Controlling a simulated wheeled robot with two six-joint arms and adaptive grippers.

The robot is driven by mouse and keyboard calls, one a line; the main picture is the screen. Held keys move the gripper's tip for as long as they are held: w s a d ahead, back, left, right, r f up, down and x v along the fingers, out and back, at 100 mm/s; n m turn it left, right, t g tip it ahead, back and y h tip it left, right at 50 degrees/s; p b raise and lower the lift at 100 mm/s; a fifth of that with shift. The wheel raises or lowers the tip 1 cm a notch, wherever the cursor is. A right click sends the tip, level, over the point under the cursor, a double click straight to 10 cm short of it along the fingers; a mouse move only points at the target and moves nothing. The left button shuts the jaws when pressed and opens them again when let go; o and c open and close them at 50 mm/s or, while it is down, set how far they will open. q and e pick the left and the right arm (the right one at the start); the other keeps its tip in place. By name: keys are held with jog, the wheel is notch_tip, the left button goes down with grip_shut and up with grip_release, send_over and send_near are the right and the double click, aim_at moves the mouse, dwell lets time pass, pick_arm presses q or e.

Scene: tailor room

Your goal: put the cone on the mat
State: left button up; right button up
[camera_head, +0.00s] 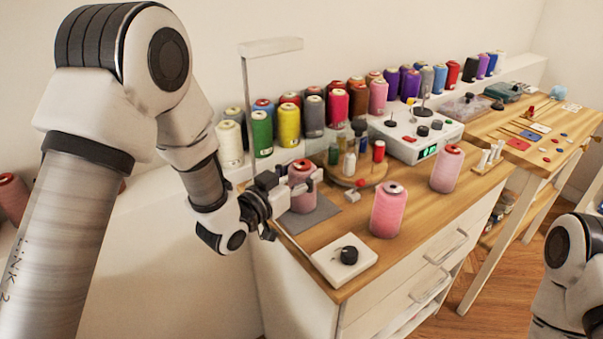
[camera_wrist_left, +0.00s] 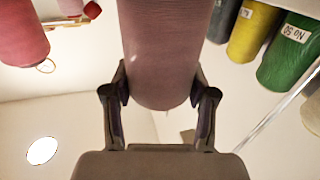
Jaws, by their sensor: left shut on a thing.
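My left gripper (camera_head: 284,192) is shut on a dusky pink thread cone (camera_head: 302,174) at the left end of the wooden worktop. The cone is upright, over the grey mat (camera_head: 322,210); I cannot tell whether its base touches the mat. In the left wrist view the cone (camera_wrist_left: 160,45) stands between the two fingers (camera_wrist_left: 160,92), and its far side is hidden. The mat is partly covered by the gripper and cone. Part of my right arm shows at the lower right, but its gripper is out of frame.
Two pink cones (camera_head: 388,211) (camera_head: 447,168) stand on the worktop (camera_head: 350,240) to the right. A white box with a black knob (camera_head: 344,258) sits at the front edge. A round wooden stand (camera_head: 357,182) with small bottles is close behind. Several coloured cones line the back.

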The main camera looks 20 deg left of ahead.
pick_arm(q)
jog(key=shift+f, duration=0.1)
jog(key=o, duration=1.3)
